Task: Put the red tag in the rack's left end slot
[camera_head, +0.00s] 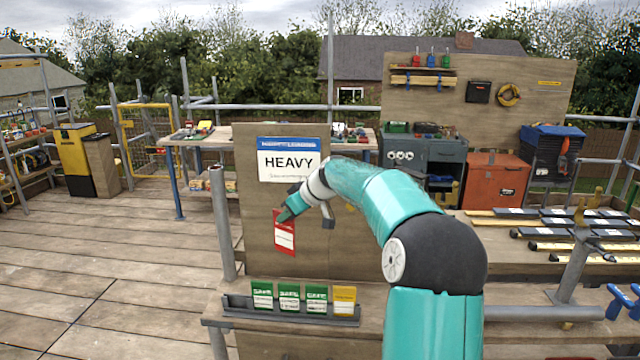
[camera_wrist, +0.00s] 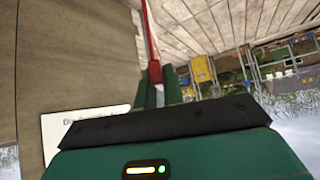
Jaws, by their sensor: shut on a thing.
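The red tag (camera_head: 284,234) with a white label hangs in front of the wooden board, below the HEAVY sign. My gripper (camera_head: 285,213) is shut on its top end. In the wrist view the red tag (camera_wrist: 150,35) shows edge-on between the green fingers of my gripper (camera_wrist: 153,82). The rack (camera_head: 290,312) is a dark grey tray on the ledge below the board. It holds several green SAFE tags (camera_head: 289,297) and a yellow tag (camera_head: 344,300) at its right end. Its left end, beside the leftmost green tag, looks empty. The red tag is above the rack and apart from it.
The wooden board (camera_head: 255,225) with the HEAVY sign (camera_head: 289,165) stands behind the rack. A grey upright pole (camera_head: 222,225) is just left of the board. A bench with dark tiles (camera_head: 545,233) lies to the right. The deck at left is clear.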

